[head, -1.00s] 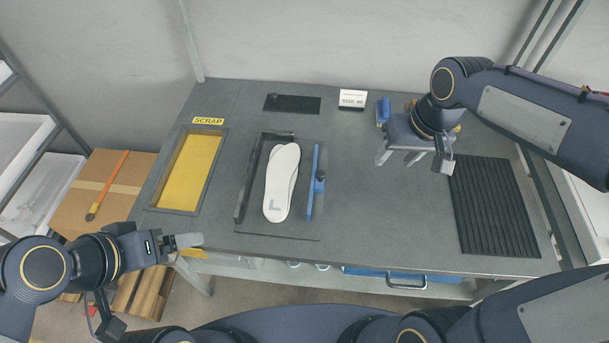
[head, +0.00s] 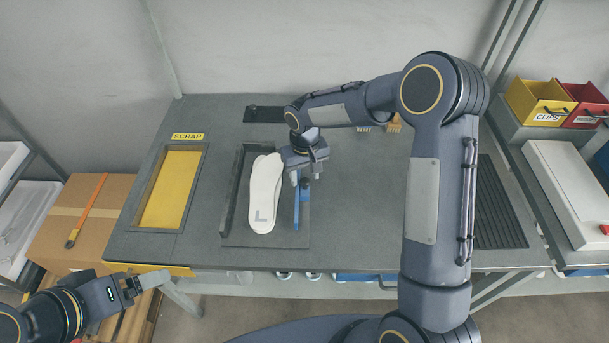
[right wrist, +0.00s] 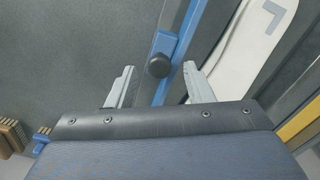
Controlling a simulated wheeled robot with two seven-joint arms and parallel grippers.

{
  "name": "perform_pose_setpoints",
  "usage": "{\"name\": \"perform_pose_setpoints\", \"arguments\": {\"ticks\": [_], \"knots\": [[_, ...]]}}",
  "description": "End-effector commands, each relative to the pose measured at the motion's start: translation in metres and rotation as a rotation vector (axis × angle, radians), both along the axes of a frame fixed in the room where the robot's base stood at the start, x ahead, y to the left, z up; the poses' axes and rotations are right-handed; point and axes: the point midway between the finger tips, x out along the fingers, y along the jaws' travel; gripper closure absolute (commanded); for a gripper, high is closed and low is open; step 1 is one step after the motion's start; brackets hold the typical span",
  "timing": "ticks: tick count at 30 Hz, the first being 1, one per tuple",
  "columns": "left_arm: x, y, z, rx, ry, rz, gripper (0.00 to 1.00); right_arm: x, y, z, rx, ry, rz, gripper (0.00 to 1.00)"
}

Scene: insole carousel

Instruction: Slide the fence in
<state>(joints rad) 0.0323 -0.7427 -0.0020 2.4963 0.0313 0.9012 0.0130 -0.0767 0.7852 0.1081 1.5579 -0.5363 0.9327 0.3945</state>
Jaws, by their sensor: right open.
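The blue fence (head: 303,207) stands along the right side of the dark fixture (head: 232,190). It shows in the right wrist view as a blue bar (right wrist: 175,32) with a black knob (right wrist: 158,66). A pale insole (head: 264,190) marked L lies in the fixture, left of the fence, with a gap between. My right gripper (head: 301,180) is over the fence, its far part hidden. In the right wrist view its open fingers (right wrist: 158,86) are on both sides of the bar, close to the knob, not closed on it. My left gripper (head: 150,280) is off the table's front left corner; its jaws are too small to judge.
A yellow scrap opening (head: 172,190) lies left of the fixture. A dark plate (head: 259,114) lies behind it. A black ribbed mat (head: 497,215) is at the right, partly behind my right arm. Yellow (head: 537,104) and red bins (head: 590,105) stand beyond the table.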

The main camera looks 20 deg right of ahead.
Motion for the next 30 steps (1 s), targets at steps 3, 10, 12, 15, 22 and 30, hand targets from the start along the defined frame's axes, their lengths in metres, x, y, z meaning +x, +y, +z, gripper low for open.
{"name": "perform_pose_setpoints", "arguments": {"ticks": [3,10,12,15,22,30], "knots": [[0.0000,-0.0001,0.0020,0.000,0.000,0.000,0.13,-0.0005,-0.0002,-0.0099,0.001,0.002,-0.001,0.53],[0.0000,0.0000,0.0019,0.000,0.000,0.000,0.13,-0.0004,-0.0002,-0.0141,0.001,0.000,-0.001,0.53],[0.0000,0.0000,0.0018,0.000,0.000,0.000,0.13,-0.0004,-0.0002,-0.0140,0.001,0.000,-0.001,0.53],[0.0000,0.0000,0.0018,0.000,0.000,0.000,0.13,-0.0004,-0.0002,-0.0138,0.001,0.000,-0.001,0.64],[0.0000,0.0000,0.0019,0.000,0.000,0.000,0.13,-0.0003,-0.0001,-0.0135,0.001,0.000,-0.001,0.94],[0.0000,0.0000,0.0000,0.000,0.000,0.000,0.13,0.0010,0.0038,-0.0142,0.001,-0.001,0.001,1.00]]}}
